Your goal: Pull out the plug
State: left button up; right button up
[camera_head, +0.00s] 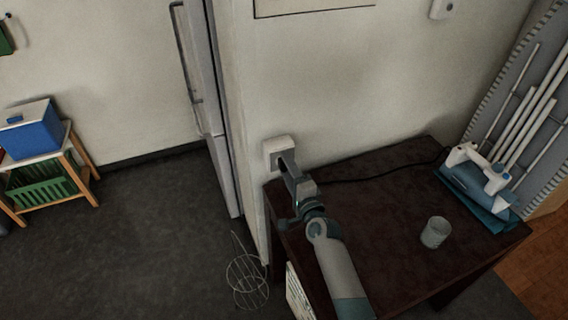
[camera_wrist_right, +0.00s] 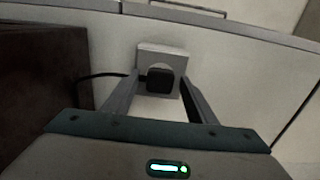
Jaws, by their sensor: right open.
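The black plug (camera_wrist_right: 160,79) sits against the white wall socket (camera_wrist_right: 163,55) in the right wrist view. A black cord (camera_wrist_right: 100,76) runs from the plug to the left there. My right gripper (camera_wrist_right: 156,88) is open, with one finger on each side of the plug; I cannot tell whether they touch it. In the head view the right gripper (camera_head: 287,165) reaches up to the socket (camera_head: 277,150) and hides the plug. My left gripper is not in view.
The dark table (camera_head: 390,235) stands against the wall under the socket. A wire rack (camera_head: 247,280) is on the floor at left. A fridge (camera_head: 212,110) stands left of the socket.

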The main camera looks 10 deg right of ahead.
dwell(0.3)
grip_shut()
dwell(0.3)
jog(key=shift+s, duration=0.15)
jog(key=shift+s+d+p, duration=0.2)
jog(key=shift+s+p, duration=0.15)
jog(key=shift+s, duration=0.55)
jog(key=shift+s+d+p, duration=0.15)
jog(key=shift+s+p, duration=0.2)
jog(key=shift+s, duration=0.6)
jog(key=shift+s+d+p, duration=0.2)
jog(key=shift+s+p, duration=0.15)
jog(key=shift+s, duration=0.55)
